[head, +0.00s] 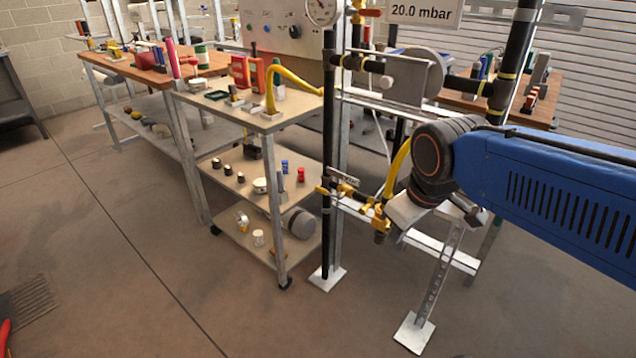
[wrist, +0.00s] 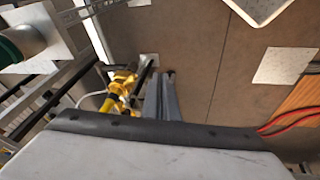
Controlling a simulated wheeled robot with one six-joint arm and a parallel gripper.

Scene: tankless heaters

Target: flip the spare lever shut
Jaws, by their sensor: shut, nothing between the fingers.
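Yellow-and-brass valve fittings (head: 347,190) sit low on the black pipe in the head view, below a small label plate (head: 344,176) too small to read. More yellow fittings (head: 381,218) lie just to their right. In the wrist view yellow fittings (wrist: 122,84) lie just left of my fingers. I cannot tell which part is the spare lever or how it is turned. My gripper (wrist: 164,82) is shut and empty, its grey fingers side by side close to the fittings. I cannot tell whether they touch. In the head view its fingertips are not clear.
A black upright pipe (head: 328,150) and a metal frame rail (head: 430,246) stand around the fittings. A yellow hose (head: 397,168) runs down to them. A shelved cart (head: 262,122) with loose parts stands to the left. The floor (head: 120,250) in the left foreground is mostly clear.

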